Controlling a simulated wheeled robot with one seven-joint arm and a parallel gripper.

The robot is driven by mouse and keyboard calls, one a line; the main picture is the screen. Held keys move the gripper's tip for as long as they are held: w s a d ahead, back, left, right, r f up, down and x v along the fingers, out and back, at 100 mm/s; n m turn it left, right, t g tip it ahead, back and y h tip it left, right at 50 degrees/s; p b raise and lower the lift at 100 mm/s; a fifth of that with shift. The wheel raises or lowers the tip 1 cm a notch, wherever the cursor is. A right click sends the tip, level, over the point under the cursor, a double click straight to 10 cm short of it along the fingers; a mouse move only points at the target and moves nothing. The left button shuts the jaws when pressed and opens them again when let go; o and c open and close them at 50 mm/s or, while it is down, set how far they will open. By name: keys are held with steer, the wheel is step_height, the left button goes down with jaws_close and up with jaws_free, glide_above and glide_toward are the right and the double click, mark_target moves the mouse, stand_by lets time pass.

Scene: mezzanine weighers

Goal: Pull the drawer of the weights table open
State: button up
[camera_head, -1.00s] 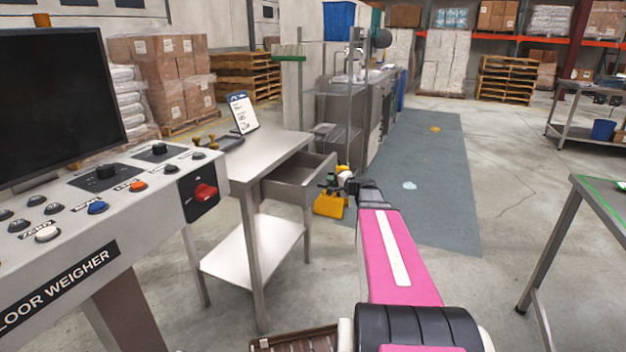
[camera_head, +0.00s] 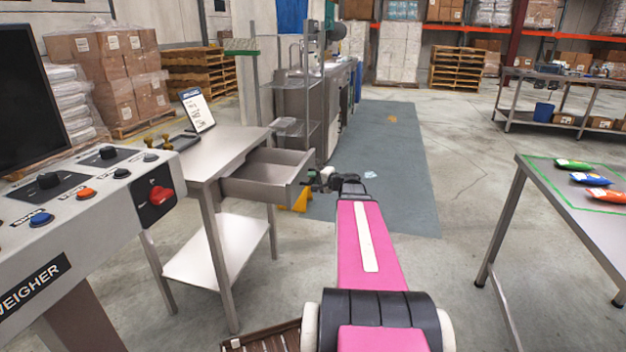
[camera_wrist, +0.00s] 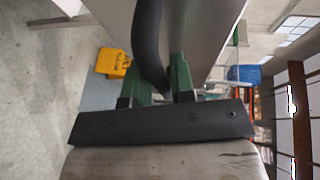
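The weights table (camera_head: 215,155) is a steel table with a lower shelf, left of centre in the head view. Its drawer (camera_head: 262,190) stands well out from under the top and looks empty inside. My gripper (camera_head: 318,179) is at the drawer's front, at the end of my pink arm. In the wrist view, my gripper's green finger pads (camera_wrist: 160,85) lie on either side of the dark curved drawer handle (camera_wrist: 147,35) and appear closed on it. The drawer's front shows behind the handle. The handle is hardly visible in the head view.
The floor weigher console (camera_head: 95,200) stands close on the left. A tablet (camera_head: 198,110) stands on the weights table. A yellow object (camera_head: 299,200) is on the floor behind the drawer. A green-marked table (camera_head: 580,205) with colored packets is at right.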

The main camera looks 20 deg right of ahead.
steer(key=shift+o, duration=0.9)
steer(key=v, duration=1)
steer(key=shift+s+d+r, duration=0.15)
steer(key=shift+s+d, duration=0.1)
steer(key=shift+s, duration=0.05)
